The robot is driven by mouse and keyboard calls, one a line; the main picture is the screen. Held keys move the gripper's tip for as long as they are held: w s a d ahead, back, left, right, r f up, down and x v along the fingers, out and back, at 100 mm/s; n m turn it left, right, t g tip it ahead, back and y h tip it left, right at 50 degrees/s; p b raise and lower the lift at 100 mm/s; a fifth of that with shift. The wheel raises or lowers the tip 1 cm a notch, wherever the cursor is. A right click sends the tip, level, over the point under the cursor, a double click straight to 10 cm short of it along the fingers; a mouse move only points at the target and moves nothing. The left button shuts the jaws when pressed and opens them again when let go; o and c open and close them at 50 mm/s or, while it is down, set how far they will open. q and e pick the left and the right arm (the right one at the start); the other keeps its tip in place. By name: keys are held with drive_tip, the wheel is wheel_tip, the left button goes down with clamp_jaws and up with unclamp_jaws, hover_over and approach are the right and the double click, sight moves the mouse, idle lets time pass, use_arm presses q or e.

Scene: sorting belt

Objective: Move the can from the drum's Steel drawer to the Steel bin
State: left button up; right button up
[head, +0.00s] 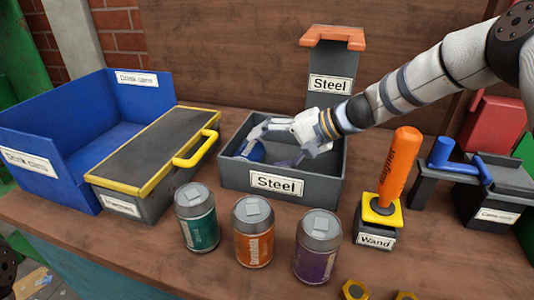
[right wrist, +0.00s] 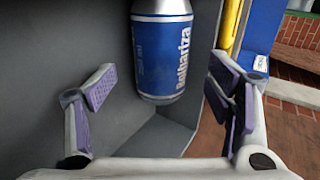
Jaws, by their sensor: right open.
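A blue can with white lettering lies in the open grey Steel bin (head: 232,178); its blue side (head: 252,151) shows in the head view. In the right wrist view the can (right wrist: 162,50) is ahead of the finger pads, with its top end cut off by the picture edge. My right gripper (head: 272,146) is inside the bin, reaching in from the right. Its fingers stand wide apart, with a gap to the can on both sides (right wrist: 160,88). A grey Steel-labelled piece with an orange handle (head: 332,36) stands upright behind the bin. My left gripper is not in view.
Teal (head: 197,220), orange (head: 253,235) and purple (head: 315,255) cans stand in front of the bin. A yellow-rimmed dark-lidded box (head: 150,150) and blue Drink cans bin (head: 95,85) are left. An orange-handled wand (head: 398,170) stands in its holder at right.

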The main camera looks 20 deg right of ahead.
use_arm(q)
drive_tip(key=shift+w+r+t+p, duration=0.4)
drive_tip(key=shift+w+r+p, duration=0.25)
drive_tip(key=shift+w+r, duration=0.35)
use_arm(e)
drive_tip(key=v, duration=1.1)
